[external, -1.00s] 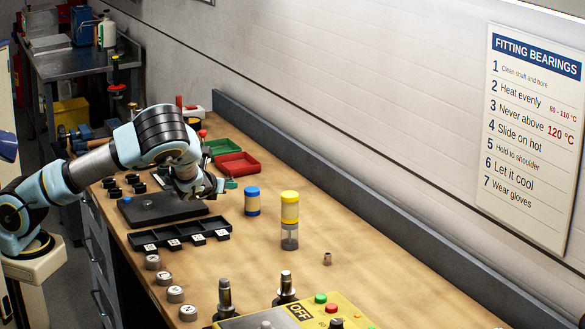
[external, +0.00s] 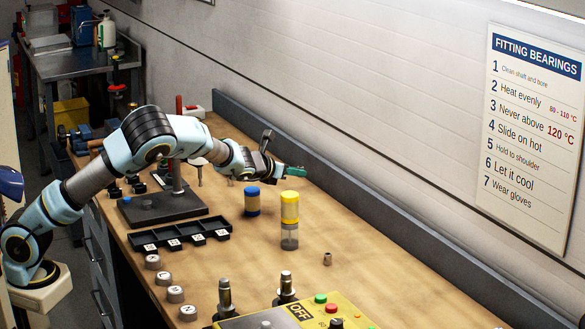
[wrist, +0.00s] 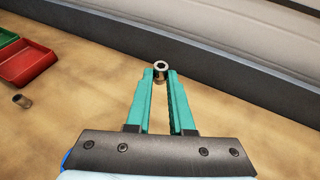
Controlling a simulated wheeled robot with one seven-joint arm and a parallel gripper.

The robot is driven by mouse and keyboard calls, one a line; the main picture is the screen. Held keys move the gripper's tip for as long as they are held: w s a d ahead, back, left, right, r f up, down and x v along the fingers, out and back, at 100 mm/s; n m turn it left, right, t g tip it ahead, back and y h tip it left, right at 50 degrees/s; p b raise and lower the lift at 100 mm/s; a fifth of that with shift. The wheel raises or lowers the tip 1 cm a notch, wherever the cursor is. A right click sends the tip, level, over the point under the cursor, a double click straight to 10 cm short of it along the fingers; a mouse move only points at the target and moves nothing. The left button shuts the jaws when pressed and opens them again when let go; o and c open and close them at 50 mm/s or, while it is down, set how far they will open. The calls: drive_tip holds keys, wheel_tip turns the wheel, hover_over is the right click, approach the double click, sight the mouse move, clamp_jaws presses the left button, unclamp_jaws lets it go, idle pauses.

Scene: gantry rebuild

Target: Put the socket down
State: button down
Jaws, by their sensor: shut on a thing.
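A small metal socket (wrist: 160,72), hollow at the top, is between the teal fingertips of my gripper (wrist: 161,80) in the wrist view. My gripper is shut on it. In the external view my gripper (external: 294,171) reaches over the far side of the wooden bench (external: 370,285), near the back ledge. The socket is too small to make out there. How far it is above the bench is hard to tell.
In the wrist view, a red tray (wrist: 28,66) and a small metal cylinder (wrist: 21,101) are at left. A blue-capped jar (external: 252,201), a yellow-topped container (external: 290,220) and a small brown piece (external: 327,259) stand nearer. The grey ledge (external: 330,182) runs behind.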

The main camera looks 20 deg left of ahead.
drive_tip(key=f, duration=0.3)
drive_tip(key=f+p, duration=0.1)
drive_tip(key=f, duration=0.2)
drive_tip(key=d+f+p, duration=0.1)
drive_tip(key=f, duration=0.2)
drive_tip(key=shift+w+f, duration=0.25)
drive_tip(key=shift+w, duration=0.05)
drive_tip(key=shift+f, duration=0.1)
drive_tip(key=c, duration=0.8)
unclamp_jaws()
